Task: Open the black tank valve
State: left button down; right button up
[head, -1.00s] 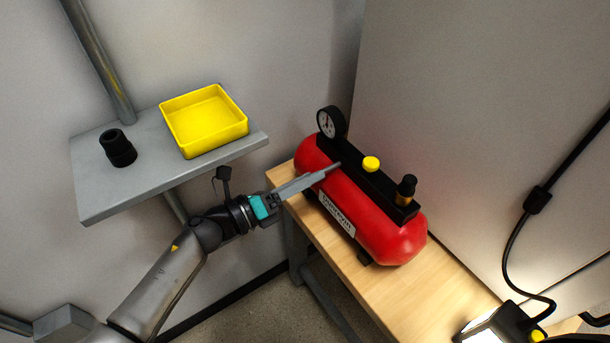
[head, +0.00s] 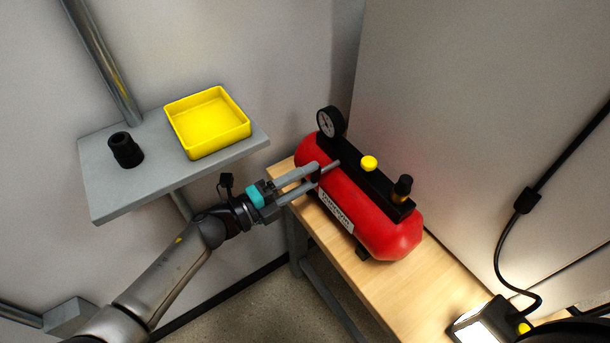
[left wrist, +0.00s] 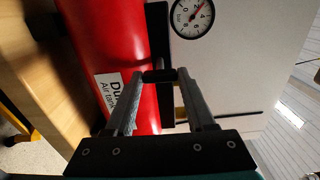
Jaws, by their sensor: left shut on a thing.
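The red air tank (head: 352,200) lies on the wooden bench, with a black manifold (head: 350,172) along its top. My left gripper (head: 316,178) is at the tank's near side, below the gauge. Its two fingers are spread around a small black piece, which looks like the valve's handle; it shows between the fingertips in the left wrist view (left wrist: 160,76). A grey rod (head: 331,166) shows just beyond the fingertips. The fingers hide part of the valve, so its angle is unclear. My right gripper is not in view.
A round gauge (head: 331,121), a yellow knob (head: 369,163) and a black-topped brass fitting (head: 402,188) stand on the manifold. A grey shelf (head: 110,195) holds a yellow tray (head: 247,131) and a black cylinder (head: 126,150). A lit lamp (head: 485,322) is on the bench (head: 425,285).

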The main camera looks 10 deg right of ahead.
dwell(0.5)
pick_arm(q)
jog(key=shift+c, duration=1.2)
grip_release()
jog(key=v, duration=1.5)
jog(key=shift+a, duration=0.15)
